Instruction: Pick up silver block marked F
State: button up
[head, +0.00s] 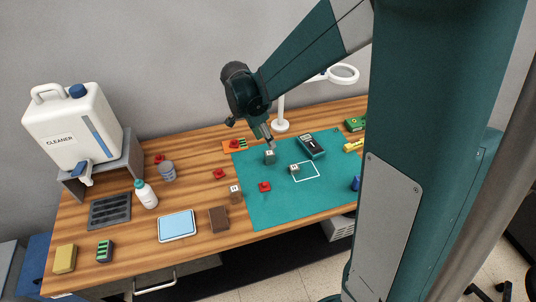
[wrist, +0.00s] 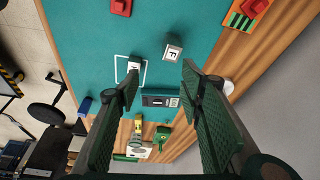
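The silver block marked F (wrist: 173,47) stands on the teal mat in the wrist view, just beyond my gripper (wrist: 159,78). My gripper is open, with nothing between its two green fingers. In the head view, my gripper (head: 268,141) hangs over the mat, just above a silver block (head: 270,157) that appears to be the same one. A second small silver block (head: 294,168) is at the white outlined square. It also shows in the wrist view (wrist: 133,66), partly hidden by the left finger, and its mark is unclear. A third block (head: 235,189) stands near the mat's left edge.
A dark green meter (head: 312,146) lies on the mat (head: 285,211) to the right of the block. A red piece (head: 264,187) lies in front of it. A white magnifier lamp (head: 281,125) stands behind. The mat's front area is mostly clear.

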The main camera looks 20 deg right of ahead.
aim_at(269, 152)
jog(key=w+f+m+g, duration=0.1)
jog(key=w+f+m, duration=0.2)
jog(key=f, duration=0.3)
jog(key=shift+a+h, duration=0.25)
jog(key=shift+h, duration=0.15)
jog(key=shift+w, duration=0.1)
jog(key=shift+x, duration=1.3)
jog(key=shift+x, duration=2.6)
jog(key=shift+c, duration=0.5)
jog(key=c, duration=1)
